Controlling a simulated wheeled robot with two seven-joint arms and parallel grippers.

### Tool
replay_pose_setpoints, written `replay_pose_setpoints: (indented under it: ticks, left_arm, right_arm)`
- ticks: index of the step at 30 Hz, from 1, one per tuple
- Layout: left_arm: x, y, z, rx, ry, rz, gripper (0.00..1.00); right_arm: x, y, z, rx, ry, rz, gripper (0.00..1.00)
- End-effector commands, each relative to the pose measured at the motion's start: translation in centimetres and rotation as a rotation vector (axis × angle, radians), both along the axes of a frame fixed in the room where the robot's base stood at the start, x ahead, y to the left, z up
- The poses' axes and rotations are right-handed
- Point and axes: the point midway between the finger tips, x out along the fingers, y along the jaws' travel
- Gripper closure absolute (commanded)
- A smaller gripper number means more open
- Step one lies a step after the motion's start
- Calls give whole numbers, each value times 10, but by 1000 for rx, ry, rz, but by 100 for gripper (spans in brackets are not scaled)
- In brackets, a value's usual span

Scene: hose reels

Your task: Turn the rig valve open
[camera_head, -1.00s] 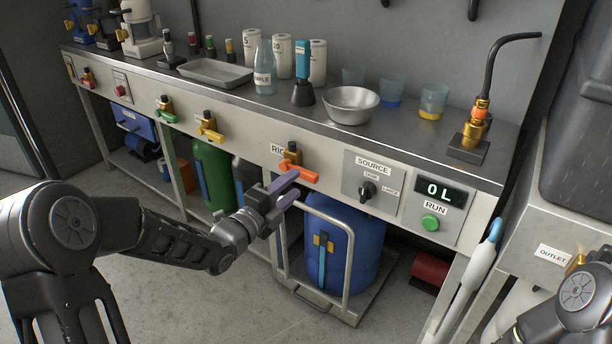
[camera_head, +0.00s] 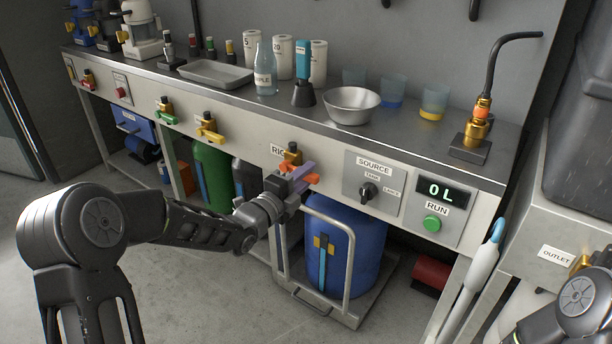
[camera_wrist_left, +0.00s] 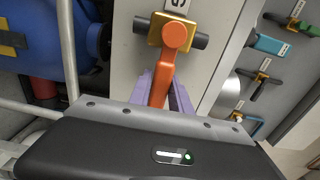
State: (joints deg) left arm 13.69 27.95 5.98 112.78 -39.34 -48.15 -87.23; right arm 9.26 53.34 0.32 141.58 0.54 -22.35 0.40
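The rig valve (camera_head: 291,157) has a brass body and an orange lever, on the bench's front panel under a label partly reading "RIG". The lever (camera_head: 312,178) points to the right in the head view. My left gripper (camera_head: 301,180) is at the lever. In the left wrist view the orange lever (camera_wrist_left: 161,85) lies between its two purple fingers (camera_wrist_left: 161,95), one on each side. Whether the fingers press on it or stand slightly apart I cannot tell. Only part of my right arm shows at the lower right; its gripper is not visible.
Right of the valve are a source selector knob (camera_head: 368,191), a "0 L" display (camera_head: 440,191) and a green run button (camera_head: 432,222). A blue drum (camera_head: 345,250) on a railed cart stands below. A yellow valve (camera_head: 208,125) is to the left. A metal bowl (camera_head: 351,104) sits on the bench.

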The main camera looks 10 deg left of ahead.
Motion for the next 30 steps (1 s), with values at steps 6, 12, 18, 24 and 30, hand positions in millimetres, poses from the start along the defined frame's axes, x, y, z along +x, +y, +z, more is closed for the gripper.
replay_pose_setpoints:
  ticks: [6, 12, 18, 24, 30]
  left_arm:
    - [0, 0, 0, 0, 0, 0, 95]
    - [0, 0, 0, 0, 0, 0, 100]
    - [0, 0, 0, 0, 1, 0, 100]
    - [0, 0, 0, 0, 1, 0, 100]
    - [0, 0, 0, 0, 1, 0, 100]
  right_arm:
    - [0, 0, 0, 0, 0, 0, 64]
    - [0, 0, 0, 0, 0, 0, 64]
    - [0, 0, 0, 0, 0, 0, 64]
    - [0, 0, 0, 0, 0, 0, 64]
    - [0, 0, 0, 0, 0, 0, 64]
